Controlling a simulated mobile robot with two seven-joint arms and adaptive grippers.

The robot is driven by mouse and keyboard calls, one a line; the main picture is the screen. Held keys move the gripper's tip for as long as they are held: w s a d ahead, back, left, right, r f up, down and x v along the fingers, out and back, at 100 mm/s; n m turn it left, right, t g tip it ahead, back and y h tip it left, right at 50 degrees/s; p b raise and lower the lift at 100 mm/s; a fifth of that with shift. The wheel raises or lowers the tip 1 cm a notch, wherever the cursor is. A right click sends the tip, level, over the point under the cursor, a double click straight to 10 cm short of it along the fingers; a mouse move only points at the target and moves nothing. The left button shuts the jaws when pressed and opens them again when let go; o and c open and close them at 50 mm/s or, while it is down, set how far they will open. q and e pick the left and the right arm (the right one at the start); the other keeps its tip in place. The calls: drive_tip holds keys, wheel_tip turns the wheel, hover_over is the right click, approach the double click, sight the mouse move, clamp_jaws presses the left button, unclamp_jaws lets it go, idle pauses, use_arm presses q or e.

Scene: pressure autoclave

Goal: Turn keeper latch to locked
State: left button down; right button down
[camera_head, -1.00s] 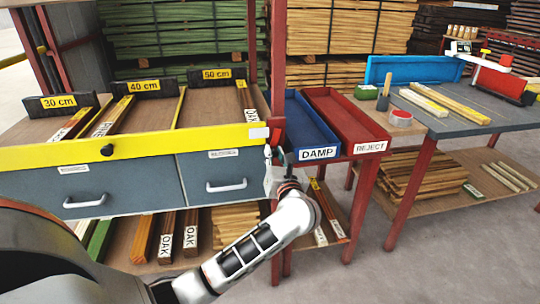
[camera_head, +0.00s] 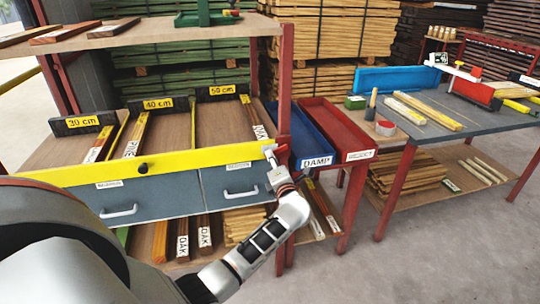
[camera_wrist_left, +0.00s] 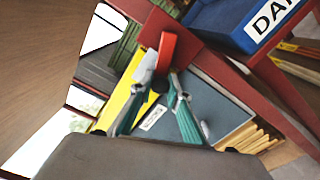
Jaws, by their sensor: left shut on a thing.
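The keeper latch (camera_head: 269,149) is a small pale lever with a red part beside it, at the right end of the yellow bar (camera_head: 185,163) across the front of the sorting bench. In the left wrist view the latch (camera_wrist_left: 146,66) shows as a grey lever next to the red block, at the tips of the teal fingers. My left gripper (camera_head: 276,168) reaches up to it from below and is shut on it; its fingers (camera_wrist_left: 160,82) hide part of the lever. Whether the lever is in its locked position I cannot tell. My right gripper is not in view.
A red post (camera_head: 284,100) and the blue DAMP tray (camera_head: 303,138) stand close to the right of my gripper. An upper shelf (camera_head: 160,34) overhangs the bench.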

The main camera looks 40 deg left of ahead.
use_arm(q)
drive_tip(key=shift+r+m+p, duration=0.5)
drive_tip(key=shift+r+p, duration=0.05)
drive_tip(key=m+p, duration=0.2)
drive_tip(key=p, duration=0.1)
drive_tip(key=shift+s+a+r, duration=0.1)
drive_tip(key=shift+s+r, duration=0.05)
drive_tip(key=shift+r, duration=0.1)
drive_tip(key=shift+r+m+p, duration=0.15)
drive_tip(key=shift+m+p, duration=0.65)
drive_tip(key=shift+p, duration=0.05)
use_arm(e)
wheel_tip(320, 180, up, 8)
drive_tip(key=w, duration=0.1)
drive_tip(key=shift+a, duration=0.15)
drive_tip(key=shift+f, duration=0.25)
use_arm(q)
drive_tip(key=c, duration=1.9)
unclamp_jaws()
drive_tip(key=shift+r, duration=0.1)
